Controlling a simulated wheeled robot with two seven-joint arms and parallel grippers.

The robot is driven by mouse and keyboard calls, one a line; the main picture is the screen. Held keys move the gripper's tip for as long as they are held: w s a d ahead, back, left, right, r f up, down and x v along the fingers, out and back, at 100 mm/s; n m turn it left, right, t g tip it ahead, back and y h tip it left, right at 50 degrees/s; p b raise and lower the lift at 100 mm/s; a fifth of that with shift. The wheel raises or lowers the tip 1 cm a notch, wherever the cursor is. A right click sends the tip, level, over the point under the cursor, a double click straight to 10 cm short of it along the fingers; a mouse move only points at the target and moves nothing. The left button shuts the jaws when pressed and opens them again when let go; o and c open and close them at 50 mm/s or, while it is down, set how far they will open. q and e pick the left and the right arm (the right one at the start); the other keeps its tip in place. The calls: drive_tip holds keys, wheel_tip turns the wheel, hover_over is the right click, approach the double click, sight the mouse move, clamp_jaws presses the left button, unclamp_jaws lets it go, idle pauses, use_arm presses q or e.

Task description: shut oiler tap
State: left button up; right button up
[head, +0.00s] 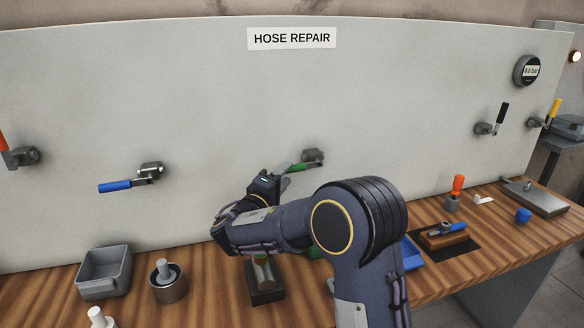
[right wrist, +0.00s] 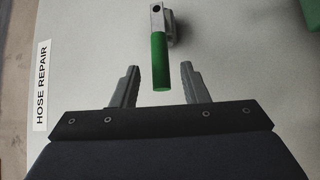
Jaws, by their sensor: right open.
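A tap with a green handle (head: 298,168) is on the grey wall panel, its handle lying nearly level and pointing left. It also shows in the right wrist view (right wrist: 159,62). My right gripper (head: 281,171) is open at this handle; in the right wrist view the handle's free end lies between the two fingers (right wrist: 161,76), with a gap on each side. No label shows which tap is the oiler's. Other taps have a blue handle (head: 122,186), level and pointing left, and orange (head: 4,142), black (head: 502,115) and yellow (head: 553,111) handles standing up. My left gripper is out of view.
My right arm hides part of the wooden bench (head: 214,285). On it stand a grey bin (head: 104,284), a round pot (head: 168,293), a dark block (head: 265,292), an orange-handled tool (head: 457,186) and a blue-handled tool (head: 449,229). A round gauge (head: 526,70) is at upper right.

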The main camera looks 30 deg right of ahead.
sight(294, 166)
drive_tip(key=p+x, duration=0.1)
drive_tip(key=x, duration=0.4)
drive_tip(key=shift+w+d, duration=0.15)
drive_tip(key=shift+d, duration=0.05)
clamp_jaws()
